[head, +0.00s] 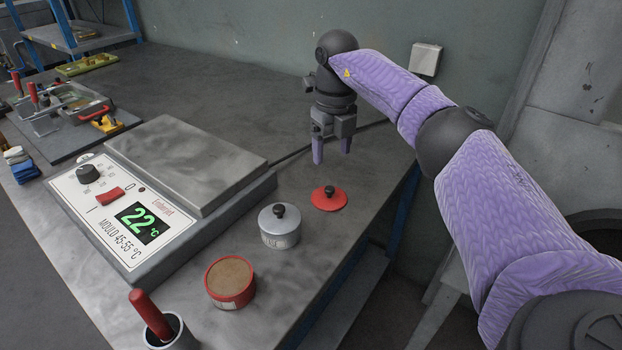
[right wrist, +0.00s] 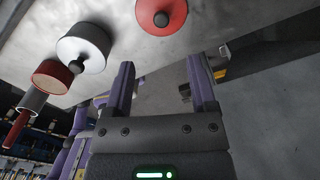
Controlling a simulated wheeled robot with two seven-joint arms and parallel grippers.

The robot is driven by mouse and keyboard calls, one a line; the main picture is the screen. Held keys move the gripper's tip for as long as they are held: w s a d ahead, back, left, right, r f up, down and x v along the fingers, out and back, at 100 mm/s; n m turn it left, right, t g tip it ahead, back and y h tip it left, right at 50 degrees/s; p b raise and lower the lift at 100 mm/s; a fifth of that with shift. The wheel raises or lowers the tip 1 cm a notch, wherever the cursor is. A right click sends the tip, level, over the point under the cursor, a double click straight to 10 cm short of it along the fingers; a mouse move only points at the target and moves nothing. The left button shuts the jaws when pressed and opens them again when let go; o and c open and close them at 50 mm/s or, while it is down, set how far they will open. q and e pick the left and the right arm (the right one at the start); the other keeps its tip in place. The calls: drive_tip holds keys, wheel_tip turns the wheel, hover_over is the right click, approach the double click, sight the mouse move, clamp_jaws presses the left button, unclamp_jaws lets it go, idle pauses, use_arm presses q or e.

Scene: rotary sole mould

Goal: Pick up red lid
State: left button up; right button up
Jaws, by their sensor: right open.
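The red lid (head: 328,200) is a flat red disc with a black knob, lying on the table near its right edge. It also shows at the top of the right wrist view (right wrist: 162,14), past my fingertips. My right gripper (head: 332,158) is open and empty. It points down above the table, a little behind the red lid and apart from it. The gripper also shows in the right wrist view (right wrist: 160,72), with a clear gap between its purple fingers. My left gripper is not in view.
A silver tin with a black-knobbed lid (head: 279,226) stands left of the red lid. An open red tin (head: 230,282) and a cup with a red handle (head: 165,334) stand nearer. A hot plate (head: 186,160) reading 22 °C lies left. The table's right edge is close.

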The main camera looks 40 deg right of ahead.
sight(330, 188)
drive_tip(key=shift+w+d, duration=0.1)
drive_tip(key=shift+w, duration=0.1)
wheel_tip(330, 188, down, 10)
drive_tip(key=b, duration=0.4)
drive_tip(key=shift+s, duration=0.1)
drive_tip(key=shift+r, duration=0.1)
drive_tip(key=c, duration=0.4)
clamp_jaws()
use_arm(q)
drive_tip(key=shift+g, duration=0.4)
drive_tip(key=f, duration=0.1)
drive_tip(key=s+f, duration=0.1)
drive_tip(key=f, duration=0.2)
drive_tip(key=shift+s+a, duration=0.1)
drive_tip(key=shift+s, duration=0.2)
